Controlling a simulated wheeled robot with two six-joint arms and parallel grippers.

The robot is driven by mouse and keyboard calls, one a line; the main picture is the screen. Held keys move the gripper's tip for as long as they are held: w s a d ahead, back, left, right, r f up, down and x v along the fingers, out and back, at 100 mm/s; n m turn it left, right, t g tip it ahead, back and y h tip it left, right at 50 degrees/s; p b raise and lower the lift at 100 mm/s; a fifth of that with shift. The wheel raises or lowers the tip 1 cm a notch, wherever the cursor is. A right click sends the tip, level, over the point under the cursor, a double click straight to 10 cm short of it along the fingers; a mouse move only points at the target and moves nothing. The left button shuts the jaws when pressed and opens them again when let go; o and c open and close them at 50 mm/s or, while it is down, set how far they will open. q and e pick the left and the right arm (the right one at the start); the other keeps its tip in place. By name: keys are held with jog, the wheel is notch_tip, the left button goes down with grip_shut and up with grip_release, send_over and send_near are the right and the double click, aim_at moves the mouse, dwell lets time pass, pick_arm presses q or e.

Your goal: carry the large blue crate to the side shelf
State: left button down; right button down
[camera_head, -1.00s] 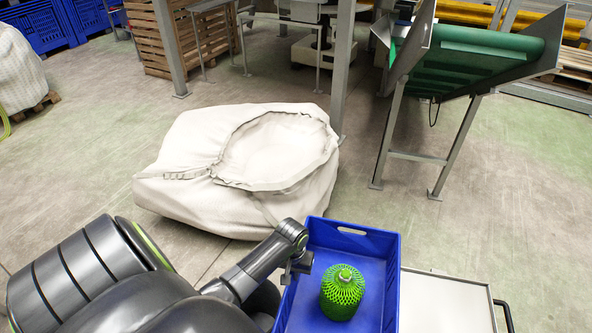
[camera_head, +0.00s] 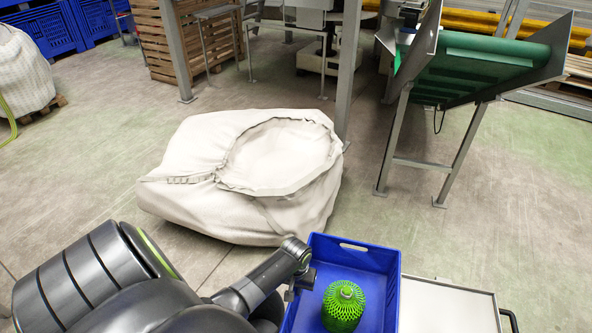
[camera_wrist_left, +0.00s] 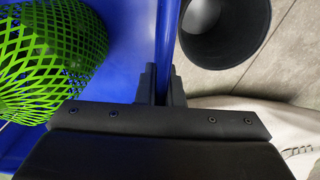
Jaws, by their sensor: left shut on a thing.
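The large blue crate (camera_head: 372,262) is at the bottom centre of the head view, cut off by the lower edge. A green net roll (camera_head: 343,305) stands inside it. My left gripper (camera_head: 300,280) is at the crate's left wall. In the left wrist view its two fingers (camera_wrist_left: 160,85) are shut on the crate's blue wall (camera_wrist_left: 166,35), with the green net (camera_wrist_left: 45,55) inside the crate on the left. My right gripper is not in view. The side shelf cannot be made out for certain.
A white-topped cart (camera_head: 450,307) with a dark handle is right of the crate. A big white sack (camera_head: 200,185) lies on the floor ahead. A green conveyor (camera_head: 480,70) on grey legs stands at the upper right. Open floor lies between sack and conveyor.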

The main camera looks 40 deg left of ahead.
pick_arm(q)
jog(key=c, duration=2)
grip_release()
jog(key=o, duration=0.4)
jog(key=shift+o, duration=0.2)
notch_tip(320, 180, up, 12)
jog(key=shift+r+p, duration=0.1)
jog(key=shift+p, duration=0.7)
jog(key=shift+s, duration=0.1)
